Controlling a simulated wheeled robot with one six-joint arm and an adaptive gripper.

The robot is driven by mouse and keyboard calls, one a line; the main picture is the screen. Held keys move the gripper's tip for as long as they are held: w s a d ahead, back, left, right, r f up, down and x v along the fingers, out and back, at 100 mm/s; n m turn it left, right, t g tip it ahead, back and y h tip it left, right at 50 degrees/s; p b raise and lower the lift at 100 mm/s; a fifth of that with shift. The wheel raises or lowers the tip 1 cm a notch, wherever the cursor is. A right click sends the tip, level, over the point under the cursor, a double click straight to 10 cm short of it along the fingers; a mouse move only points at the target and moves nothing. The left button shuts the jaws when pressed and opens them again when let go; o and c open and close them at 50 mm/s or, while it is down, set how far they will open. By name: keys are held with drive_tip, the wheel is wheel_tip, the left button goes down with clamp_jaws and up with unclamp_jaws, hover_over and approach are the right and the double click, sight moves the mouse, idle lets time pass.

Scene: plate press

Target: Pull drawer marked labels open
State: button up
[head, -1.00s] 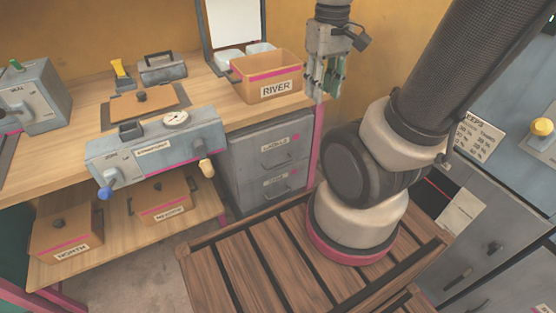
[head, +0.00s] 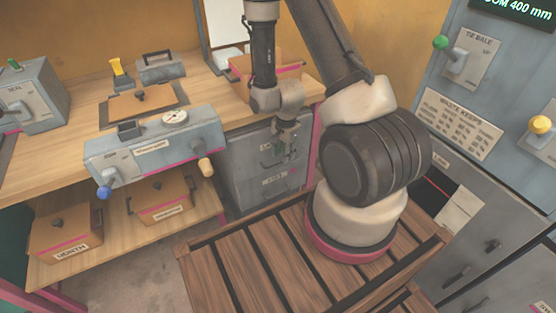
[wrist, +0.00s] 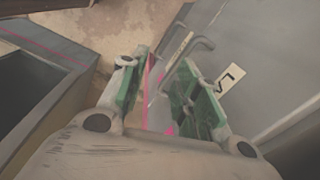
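The grey drawer unit (head: 235,155) stands under the right end of the wooden bench. Its upper drawer front carries a white label (head: 266,146), mostly covered by my gripper, with only its first letters showing. My gripper (head: 278,155) is in front of that upper drawer, pointing down, and hides its handle. In the wrist view my gripper (wrist: 163,78) is open, its green-padded fingers apart. A grey bar handle (wrist: 198,44) shows by the fingertips, close to the right finger. Part of the white label (wrist: 230,77) shows right of it. I cannot tell whether the fingers touch the handle.
The lower drawer's label (head: 274,180) shows below my gripper. A cardboard-coloured bin (head: 240,75) stands on the bench above. A pink post (head: 314,135) is right of the drawers. A slatted wooden platform (head: 235,270) lies in front. A grey-blue control cabinet (head: 455,160) stands at right.

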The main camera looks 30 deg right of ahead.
sight(278, 163)
drive_tip(key=w+f+m, duration=0.1)
drive_tip(key=f, duration=0.1)
drive_tip(key=w+f+m+t, duration=0.1)
drive_tip(key=f, duration=0.2)
drive_tip(key=w+f, duration=0.2)
drive_tip(key=shift+f+m, duration=0.15)
drive_tip(key=shift+m, duration=0.25)
clamp_jaws()
